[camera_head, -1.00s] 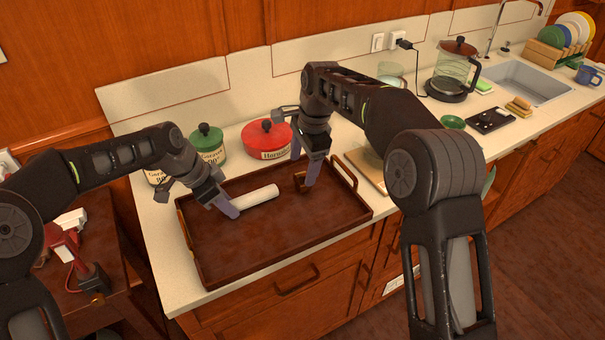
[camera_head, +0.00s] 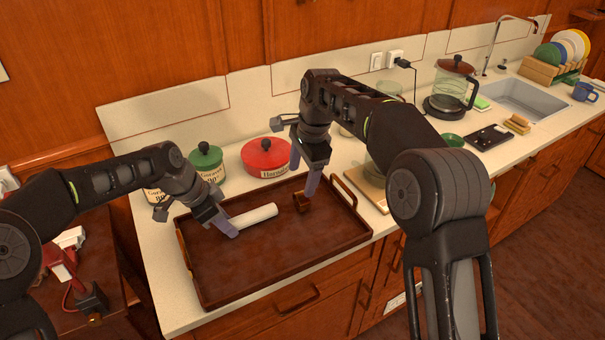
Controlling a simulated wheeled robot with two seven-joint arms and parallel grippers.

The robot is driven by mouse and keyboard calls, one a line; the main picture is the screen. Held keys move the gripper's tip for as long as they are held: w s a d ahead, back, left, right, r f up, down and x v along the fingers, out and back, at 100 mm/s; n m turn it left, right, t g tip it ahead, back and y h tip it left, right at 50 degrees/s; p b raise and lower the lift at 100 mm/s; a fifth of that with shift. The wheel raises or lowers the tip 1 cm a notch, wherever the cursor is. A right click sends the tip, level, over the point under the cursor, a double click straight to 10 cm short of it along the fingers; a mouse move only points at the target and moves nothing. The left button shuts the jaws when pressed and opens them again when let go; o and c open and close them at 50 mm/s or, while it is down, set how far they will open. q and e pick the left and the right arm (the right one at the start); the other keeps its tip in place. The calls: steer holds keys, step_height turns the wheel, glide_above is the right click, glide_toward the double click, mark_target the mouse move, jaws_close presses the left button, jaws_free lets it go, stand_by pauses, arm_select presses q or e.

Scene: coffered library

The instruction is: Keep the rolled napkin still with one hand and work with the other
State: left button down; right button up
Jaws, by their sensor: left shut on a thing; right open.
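The rolled napkin (camera_head: 257,215) is a white roll lying on the brown tray (camera_head: 262,262). My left gripper (camera_head: 231,230) is shut on the napkin's left end. A small brown ring-like piece (camera_head: 302,203) sits on the tray, a short gap beyond the napkin's right end. My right gripper (camera_head: 311,192) is open, with its visible finger pointing down just right of the brown piece. That finger hides part of the tray behind it, and I cannot tell whether it touches the piece.
A red lidded pot (camera_head: 266,159) and a green-lidded canister (camera_head: 207,162) stand behind the tray. A wooden board (camera_head: 367,187) lies to its right, partly behind my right arm. The front of the tray is clear.

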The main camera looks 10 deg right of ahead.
arm_select(q)
steer(key=c, duration=1)
jaws_free()
steer(key=v, duration=1.2)
